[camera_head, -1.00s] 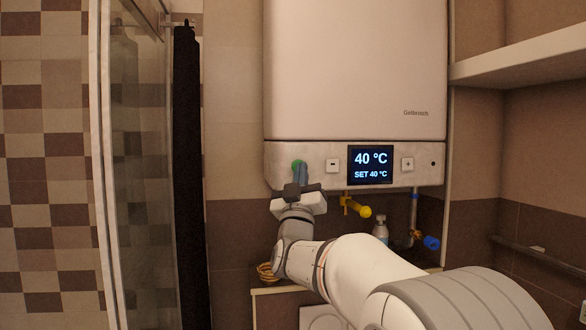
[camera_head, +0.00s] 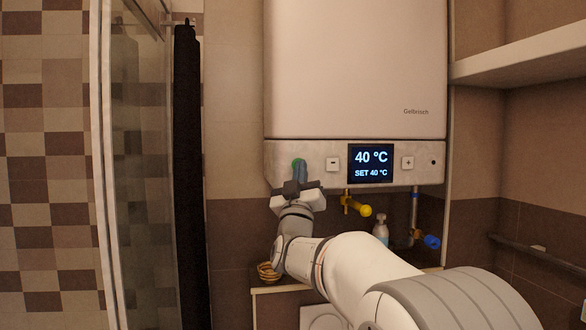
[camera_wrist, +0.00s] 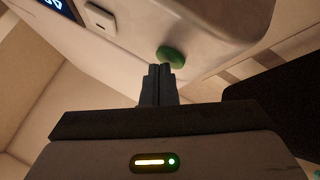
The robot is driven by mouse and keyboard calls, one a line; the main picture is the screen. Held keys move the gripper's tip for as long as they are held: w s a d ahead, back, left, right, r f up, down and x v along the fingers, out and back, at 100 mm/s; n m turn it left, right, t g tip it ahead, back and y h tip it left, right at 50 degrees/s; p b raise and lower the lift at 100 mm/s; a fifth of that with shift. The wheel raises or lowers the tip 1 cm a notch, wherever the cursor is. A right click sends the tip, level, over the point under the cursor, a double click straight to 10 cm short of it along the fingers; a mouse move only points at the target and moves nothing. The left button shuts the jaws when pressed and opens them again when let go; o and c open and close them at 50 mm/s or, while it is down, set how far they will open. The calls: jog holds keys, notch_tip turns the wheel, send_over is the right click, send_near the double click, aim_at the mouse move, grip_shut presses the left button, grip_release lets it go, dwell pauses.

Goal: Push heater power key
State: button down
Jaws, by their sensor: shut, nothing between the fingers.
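The heater (camera_head: 355,70) is a large white wall unit with a control strip along its bottom. The round green power key (camera_head: 297,162) is at the left end of that strip, partly hidden by my fingers in the head view. My gripper (camera_head: 301,168) is shut and empty, with its fingers pointing up at the key. In the wrist view the green key (camera_wrist: 172,57) stands just beyond and slightly right of my fingertips (camera_wrist: 160,67). I cannot tell whether they touch it. The display (camera_head: 371,163) is lit and reads 40 °C, SET 40 °C.
A minus button (camera_head: 333,164) lies right of the key, and a plus button (camera_head: 407,163) right of the display. Yellow (camera_head: 364,210) and blue (camera_head: 431,242) valves hang below. A bottle (camera_head: 381,230) stands on the counter. A dark hanging (camera_head: 188,170) is at left.

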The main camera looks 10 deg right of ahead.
jog(key=shift+w, duration=0.15)
dwell(0.3)
jog(key=shift+s+b, duration=0.55)
jog(key=shift+b, duration=0.25)
jog(key=s+b, duration=0.5)
jog(key=s, duration=0.1)
dwell(0.4)
